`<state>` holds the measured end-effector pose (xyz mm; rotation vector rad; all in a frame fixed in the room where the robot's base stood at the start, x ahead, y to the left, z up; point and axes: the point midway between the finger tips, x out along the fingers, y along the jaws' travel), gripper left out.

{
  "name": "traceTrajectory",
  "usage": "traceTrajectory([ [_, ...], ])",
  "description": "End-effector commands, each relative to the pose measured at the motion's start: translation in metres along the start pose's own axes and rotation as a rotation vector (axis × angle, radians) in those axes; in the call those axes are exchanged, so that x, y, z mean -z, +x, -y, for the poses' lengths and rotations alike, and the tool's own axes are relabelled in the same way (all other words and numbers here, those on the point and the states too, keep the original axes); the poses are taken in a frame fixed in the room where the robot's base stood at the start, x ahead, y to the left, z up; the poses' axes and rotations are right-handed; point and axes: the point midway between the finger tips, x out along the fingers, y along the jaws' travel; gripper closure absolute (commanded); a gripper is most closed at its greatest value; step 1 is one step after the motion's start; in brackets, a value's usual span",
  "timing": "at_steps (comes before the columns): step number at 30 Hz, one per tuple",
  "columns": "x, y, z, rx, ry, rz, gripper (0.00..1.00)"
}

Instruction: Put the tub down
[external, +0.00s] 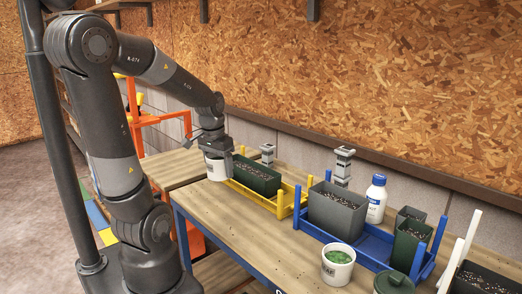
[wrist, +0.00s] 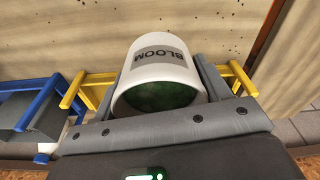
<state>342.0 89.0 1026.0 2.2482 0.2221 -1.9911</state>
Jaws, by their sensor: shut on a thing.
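A white tub (wrist: 158,52) marked BLOOM, with green contents, sits between the fingers of my gripper (wrist: 158,88) in the wrist view. My gripper is shut on it. In the external view, my gripper (external: 215,146) points down at the left end of the wooden table (external: 235,215), and the held tub (external: 216,169) shows below it, left of the yellow rack. The tub looks low over the tabletop; I cannot tell whether it touches. Its far side and base are hidden.
A yellow rack (external: 286,203) holds a dark green planter (external: 257,177) of soil. A blue rack (external: 372,243) holds a grey planter (external: 336,209) and smaller pots. A second white tub (external: 337,273) and a green lid (external: 393,283) lie in front. The table's front left is clear.

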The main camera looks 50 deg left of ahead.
Motion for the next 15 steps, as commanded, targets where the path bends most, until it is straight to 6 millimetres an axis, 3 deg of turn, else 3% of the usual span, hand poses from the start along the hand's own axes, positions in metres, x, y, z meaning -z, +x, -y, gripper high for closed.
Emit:
traceTrajectory([
  [4,0.008,-0.002,0.003,-0.001,-0.002,0.000,0.59],
  [7,0.025,-0.005,0.011,-0.004,-0.005,0.001,0.59],
  [15,0.102,-0.012,0.058,-0.013,-0.015,0.000,0.59],
])
